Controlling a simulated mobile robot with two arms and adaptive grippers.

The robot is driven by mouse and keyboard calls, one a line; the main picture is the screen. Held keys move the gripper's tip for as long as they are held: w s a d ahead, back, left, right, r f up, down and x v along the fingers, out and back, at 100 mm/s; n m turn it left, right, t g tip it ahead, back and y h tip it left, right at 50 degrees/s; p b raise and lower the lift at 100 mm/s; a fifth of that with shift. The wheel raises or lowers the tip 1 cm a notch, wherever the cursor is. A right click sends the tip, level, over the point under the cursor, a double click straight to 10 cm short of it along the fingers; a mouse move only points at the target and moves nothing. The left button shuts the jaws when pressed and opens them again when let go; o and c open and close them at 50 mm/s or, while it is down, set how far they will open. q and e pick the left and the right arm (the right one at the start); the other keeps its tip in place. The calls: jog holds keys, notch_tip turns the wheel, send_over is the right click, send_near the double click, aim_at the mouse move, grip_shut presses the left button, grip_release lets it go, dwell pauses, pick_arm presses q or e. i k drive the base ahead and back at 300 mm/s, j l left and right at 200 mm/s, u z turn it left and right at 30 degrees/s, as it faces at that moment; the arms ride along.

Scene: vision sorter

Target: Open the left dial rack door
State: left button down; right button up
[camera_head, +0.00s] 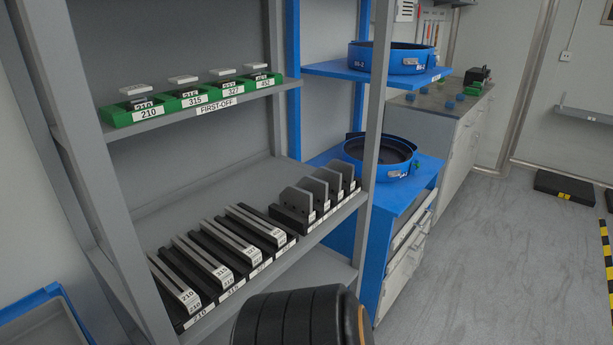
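I see no dial rack door that I can make out in this view. Neither my left nor my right gripper is in view. The nearest rack is an open grey shelf unit (376,105) with no door visible on its front.
Green bins (187,100) stand on its upper shelf, black labelled rails (215,255) and grey angled blocks (297,200) on the lower. Blue round bowls (380,158) sit on blue stands at centre right. A cabinet (458,135) stands behind.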

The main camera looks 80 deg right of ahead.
aim_at(392, 285)
jog(key=z, duration=3.5)
jog(key=i+l+u, duration=0.25)
jog(key=i+l, duration=0.6)
